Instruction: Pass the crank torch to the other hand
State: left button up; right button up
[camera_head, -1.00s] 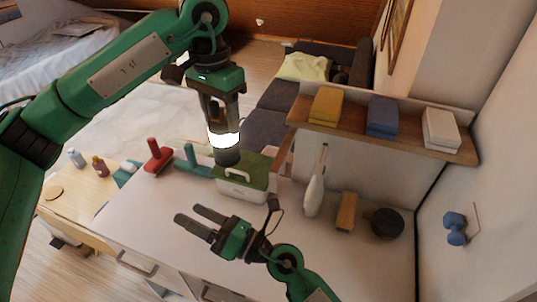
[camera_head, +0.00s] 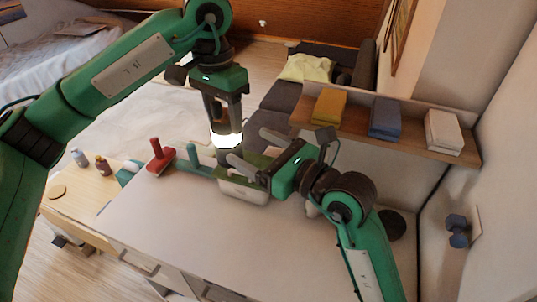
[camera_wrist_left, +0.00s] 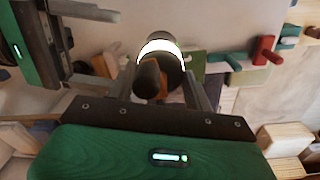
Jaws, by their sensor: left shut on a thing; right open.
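The crank torch (camera_head: 228,141) is a dark cylinder with a glowing white band. My left gripper (camera_head: 225,122) is shut on it and holds it upright, pointing down, above the desk. In the left wrist view the torch (camera_wrist_left: 161,48) sits between the left fingers, its glowing band and dark ends showing. My right gripper (camera_head: 248,147) is open and empty, just right of the torch's lower part, its fingers pointing at it. One right finger overlaps the torch's lower end in the head view; contact cannot be told. The right gripper (camera_wrist_left: 105,45) also shows at the left of the wrist view.
A white box with a green lid (camera_head: 243,188) stands below the torch, partly hidden. A red object (camera_head: 160,158) and a teal one (camera_head: 193,160) stand left of it. A wall shelf (camera_head: 400,140) holds several books or boxes. The front desktop (camera_head: 210,230) is clear.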

aim_at(224, 133)
jog(key=x, duration=0.8)
jog(key=shift+w+a, duration=0.25)
jog(key=c, duration=1.1)
pick_arm(q)
jog(key=o, duration=1.4)
pick_arm(e)
jog(key=shift+c, duration=0.2)
pick_arm(q)
jog(key=shift+o, duration=0.2)
jog(key=shift+r, duration=0.1)
